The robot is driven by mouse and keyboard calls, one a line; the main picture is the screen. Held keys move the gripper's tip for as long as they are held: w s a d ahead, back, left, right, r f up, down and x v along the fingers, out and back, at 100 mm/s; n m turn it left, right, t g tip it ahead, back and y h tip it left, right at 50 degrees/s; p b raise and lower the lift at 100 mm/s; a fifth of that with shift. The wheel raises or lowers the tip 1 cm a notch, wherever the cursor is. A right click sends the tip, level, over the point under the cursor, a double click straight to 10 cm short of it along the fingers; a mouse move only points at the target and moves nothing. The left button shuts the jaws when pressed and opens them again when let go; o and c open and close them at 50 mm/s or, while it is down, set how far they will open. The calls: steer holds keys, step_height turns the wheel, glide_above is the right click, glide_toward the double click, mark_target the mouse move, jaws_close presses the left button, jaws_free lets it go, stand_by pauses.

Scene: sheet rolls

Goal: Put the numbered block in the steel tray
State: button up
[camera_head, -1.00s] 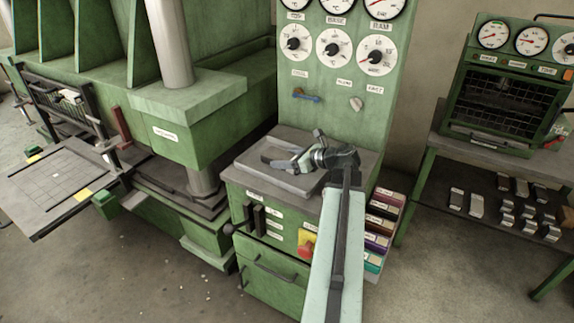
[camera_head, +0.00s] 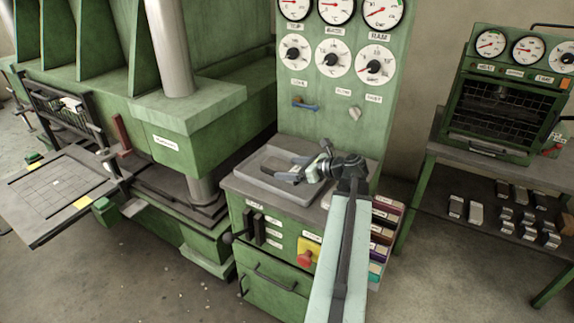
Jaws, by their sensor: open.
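The steel tray (camera_head: 251,168) is a shallow grey tray on top of the green cabinet by the dial panel. My gripper (camera_head: 278,166) is at the end of my arm, over the tray, with its two dark fingers apart and pointing left. I cannot make out a numbered block in or under the fingers; the fingers and wrist hide part of the tray. A small whitish item (camera_head: 72,104) sits in the wire rack at the far left, too small to read any number on it.
A green press with a steel column (camera_head: 169,48) stands left of the cabinet. A flat plate (camera_head: 48,190) juts out at left. An oven (camera_head: 505,95) stands on a bench at right, with several metal blocks (camera_head: 476,213) on its lower shelf. Coloured labelled boxes (camera_head: 381,236) are beside the cabinet.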

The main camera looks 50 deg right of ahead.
steer(key=p+v, duration=0.2)
steer(key=v, duration=0.6)
steer(key=shift+r+p, duration=0.2)
steer(key=shift+p, duration=0.1)
steer(key=shift+s+d+r, duration=0.1)
steer(key=shift+s, duration=0.4)
